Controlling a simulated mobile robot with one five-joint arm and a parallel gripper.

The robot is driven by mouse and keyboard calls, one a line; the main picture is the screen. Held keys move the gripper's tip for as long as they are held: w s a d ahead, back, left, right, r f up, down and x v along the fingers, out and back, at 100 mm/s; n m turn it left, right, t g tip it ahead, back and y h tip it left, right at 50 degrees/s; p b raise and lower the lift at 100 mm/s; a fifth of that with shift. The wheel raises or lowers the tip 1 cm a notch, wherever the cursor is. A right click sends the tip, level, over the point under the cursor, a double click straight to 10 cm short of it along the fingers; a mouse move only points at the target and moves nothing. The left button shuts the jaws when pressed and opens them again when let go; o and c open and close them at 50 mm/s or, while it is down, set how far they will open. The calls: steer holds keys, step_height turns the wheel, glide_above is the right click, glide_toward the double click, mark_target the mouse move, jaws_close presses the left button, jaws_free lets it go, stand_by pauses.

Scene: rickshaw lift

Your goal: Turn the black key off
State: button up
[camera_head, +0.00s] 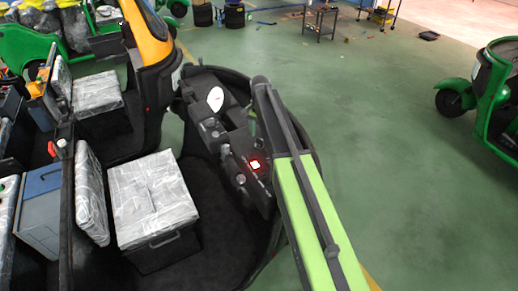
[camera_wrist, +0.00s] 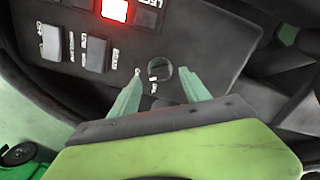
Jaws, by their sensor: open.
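In the wrist view, a round dark key switch (camera_wrist: 160,70) sits on the black dashboard panel (camera_wrist: 125,62), with small white marks beside it. The black key itself is hard to make out against the dark panel, and I cannot tell which way it is turned. My gripper (camera_wrist: 162,76) is open, with its two pale green fingers pointing at the panel, one to each side of the round switch. I cannot tell whether they touch anything. In the head view, the dashboard (camera_head: 228,135) is partly behind my green arm, and my fingers and the switch are hidden.
A lit red button (camera_wrist: 115,9) and rocker switches (camera_wrist: 96,54) are on the panel, left of and above my fingers. In the head view, a wrapped seat (camera_head: 150,195) is left of the dashboard. Green floor (camera_head: 400,150) is clear to the right, up to another green rickshaw (camera_head: 495,95).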

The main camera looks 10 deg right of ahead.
mark_target(260, 139)
step_height(260, 139, down, 3)
steer(key=shift+f+b, duration=0.1)
steer(key=shift+b, duration=0.7)
jaws_close()
